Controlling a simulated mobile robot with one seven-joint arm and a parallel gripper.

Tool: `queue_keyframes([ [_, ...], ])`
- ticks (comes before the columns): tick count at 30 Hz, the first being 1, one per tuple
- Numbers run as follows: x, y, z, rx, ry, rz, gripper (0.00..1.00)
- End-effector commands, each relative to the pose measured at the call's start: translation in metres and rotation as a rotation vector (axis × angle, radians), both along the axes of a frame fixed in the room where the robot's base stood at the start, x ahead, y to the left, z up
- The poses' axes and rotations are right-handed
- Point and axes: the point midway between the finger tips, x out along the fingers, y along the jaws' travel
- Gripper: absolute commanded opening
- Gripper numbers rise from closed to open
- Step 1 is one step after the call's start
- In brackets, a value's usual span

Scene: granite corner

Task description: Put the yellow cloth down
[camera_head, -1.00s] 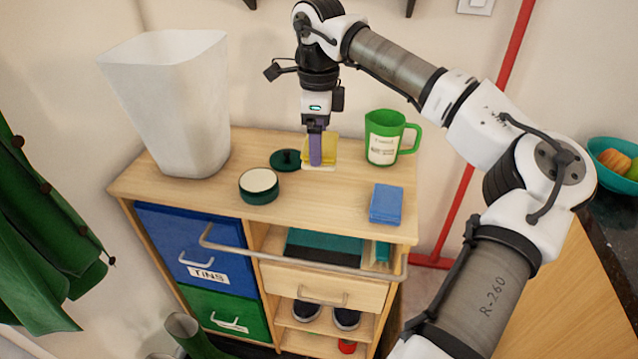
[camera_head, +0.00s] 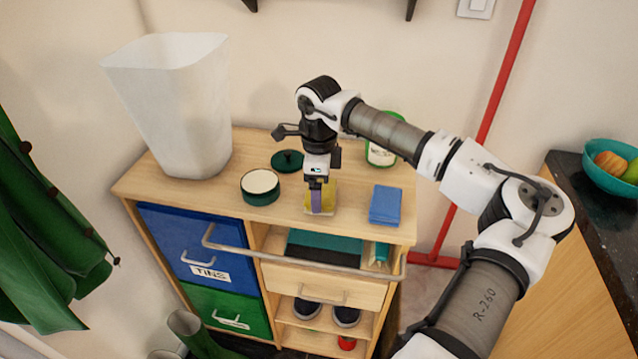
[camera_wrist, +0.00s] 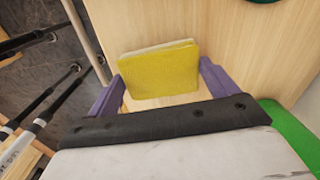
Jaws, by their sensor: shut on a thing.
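The yellow cloth (camera_head: 332,198) is a folded square pad with a paler edge. My gripper (camera_head: 321,205) points straight down over the cabinet top and is shut on the cloth. In the wrist view the cloth (camera_wrist: 160,69) shows between the two purple fingers (camera_wrist: 163,84), above pale wood. In the head view it is low over the wooden cabinet top (camera_head: 285,222), left of the blue cloth. I cannot tell whether its lower edge touches the wood. The finger in front hides part of it.
The blue cloth (camera_head: 385,204) lies close on the right. An open round tin (camera_head: 260,187), a dark green lid (camera_head: 287,160) and a tall white bin (camera_head: 175,110) are left. A rail (camera_head: 300,264) runs along the front.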

Motion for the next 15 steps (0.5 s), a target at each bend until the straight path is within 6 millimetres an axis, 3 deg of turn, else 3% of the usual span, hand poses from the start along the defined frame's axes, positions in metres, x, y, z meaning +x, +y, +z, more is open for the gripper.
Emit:
queue_keyframes([
  [4, 0.0001, -0.0001, 0.0001, 0.000, 0.000, 0.000, 1.00],
  [15, 0.0008, -0.0004, 0.0023, -0.001, -0.003, -0.001, 1.00],
])
